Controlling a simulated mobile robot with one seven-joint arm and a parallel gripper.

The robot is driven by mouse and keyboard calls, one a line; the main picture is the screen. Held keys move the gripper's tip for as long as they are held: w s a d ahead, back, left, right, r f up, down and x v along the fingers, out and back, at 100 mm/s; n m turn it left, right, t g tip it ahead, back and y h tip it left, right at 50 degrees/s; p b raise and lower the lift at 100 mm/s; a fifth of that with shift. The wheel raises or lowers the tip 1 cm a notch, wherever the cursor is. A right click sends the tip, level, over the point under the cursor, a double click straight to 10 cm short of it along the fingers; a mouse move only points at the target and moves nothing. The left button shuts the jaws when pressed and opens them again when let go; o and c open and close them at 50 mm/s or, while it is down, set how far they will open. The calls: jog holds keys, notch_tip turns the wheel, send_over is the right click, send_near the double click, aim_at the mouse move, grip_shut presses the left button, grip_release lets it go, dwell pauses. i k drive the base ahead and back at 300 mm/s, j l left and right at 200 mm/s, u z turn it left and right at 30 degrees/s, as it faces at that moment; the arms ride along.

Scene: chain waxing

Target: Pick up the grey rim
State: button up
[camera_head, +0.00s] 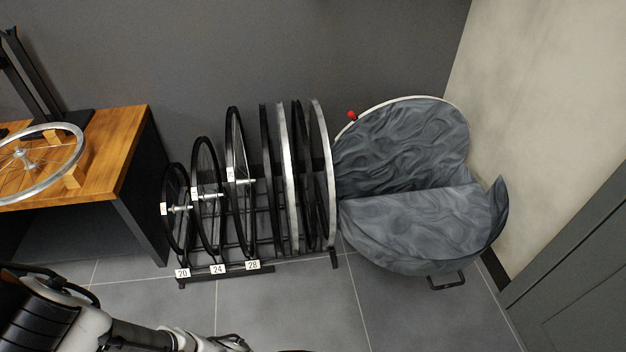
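Two light grey rims stand upright in a black floor rack (215,272), among black rims. One grey rim (285,165) is near the middle of the rack's right half. The other grey rim (319,135) is at the rack's right end, beside a round grey fabric-like object. A silver spoked wheel (78,163) also lies on the wooden bench at the left. I cannot tell which of these is the grey rim meant. My arm shows at the bottom left, and its end runs out of the picture, so my gripper is not in view.
Black spoked wheels (195,160) stand in the rack's left half, above tags 20, 24 and 28. The wooden bench (125,150) is left of the rack. The grey fabric-like object (400,225) fills the right corner. Tiled floor (300,300) in front is clear.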

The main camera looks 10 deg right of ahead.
aim_at(286, 159)
jog(key=i+l, duration=0.85)
jog(key=i, duration=0.2)
jog(key=i+u, duration=0.1)
jog(key=u, duration=0.3)
jog(key=l+u, duration=0.15)
jog(key=u, duration=0.3)
jog(key=i+l+u, duration=0.1)
jog(key=u, duration=0.3)
